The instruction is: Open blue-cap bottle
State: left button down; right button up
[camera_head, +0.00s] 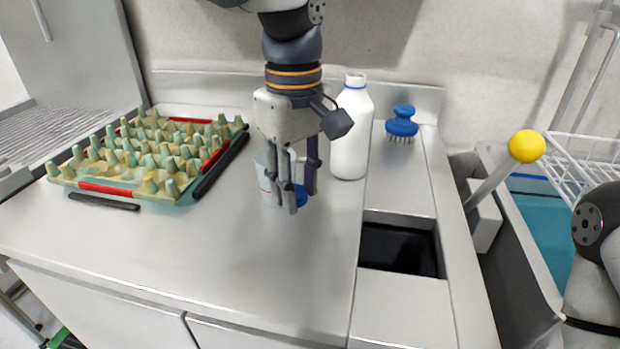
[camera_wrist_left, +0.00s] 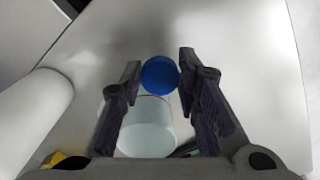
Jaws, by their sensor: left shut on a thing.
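A tall white bottle (camera_head: 350,135) stands upright on the counter, with a blue ring around its neck and a white top above it. It also shows at the left of the left wrist view (camera_wrist_left: 30,112). My left gripper (camera_head: 299,197) points down in front and left of the bottle, apart from it. It is shut on a round blue cap (camera_wrist_left: 160,75), whose edge also shows between the fingers in the head view (camera_head: 301,195). A pale translucent cup (camera_head: 265,185) stands just behind the fingers, partly hidden. My right gripper is out of view.
A blue brush (camera_head: 402,122) stands right of the bottle. A dark rectangular opening (camera_head: 398,250) lies front right. The counter's front middle is clear. A yellow ball knob (camera_head: 526,146) rises at right.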

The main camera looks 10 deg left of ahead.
aim_at(294, 221)
pick_arm(q)
jog(key=f, duration=0.3)
jog(key=a+f, duration=0.1)
jog(key=shift+w+f, duration=0.2)
jog(key=shift+w, duration=0.2)
jog(key=shift+d, duration=0.1)
jog(key=c, duration=1.2)
grip_release()
jog(key=shift+f, duration=0.1)
